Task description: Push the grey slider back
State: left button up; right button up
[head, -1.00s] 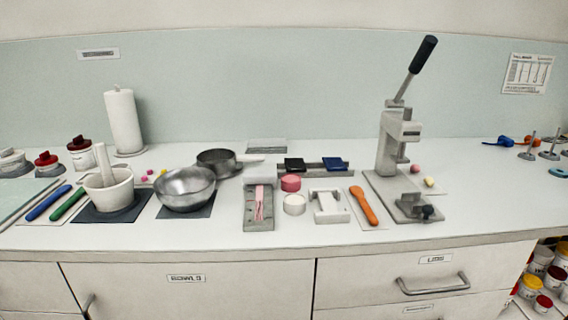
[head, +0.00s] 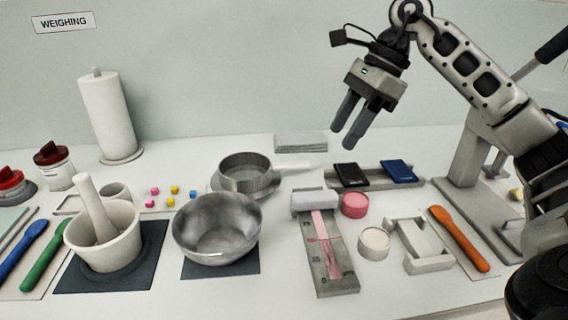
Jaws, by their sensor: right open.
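A grey slab (head: 322,278) with a pink strip (head: 326,246) lies along it on the counter, right of the steel bowl. A pale grey block (head: 315,203), which looks like the slider, sits across the slab's far end. My right gripper (head: 345,137) comes in from the right and hangs high above the back of the counter. Its two fingers point down and are apart, with nothing between them. It is clear of the block and the slab. My left gripper is not in view.
A pink jar (head: 354,205) and a white jar (head: 374,243) stand close right of the slab. A pale frame (head: 424,247) and an orange spatula (head: 459,239) lie farther right. A steel bowl (head: 217,228) is left. A tray with a black pad (head: 352,176) and blue pad (head: 398,171) lies behind.

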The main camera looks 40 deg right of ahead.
jog(key=d, duration=0.2)
jog(key=h+b, duration=0.1)
send_near(316, 194)
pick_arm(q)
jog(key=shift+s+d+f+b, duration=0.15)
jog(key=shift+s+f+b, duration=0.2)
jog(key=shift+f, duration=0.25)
pick_arm(e)
jog(key=x, duration=0.9)
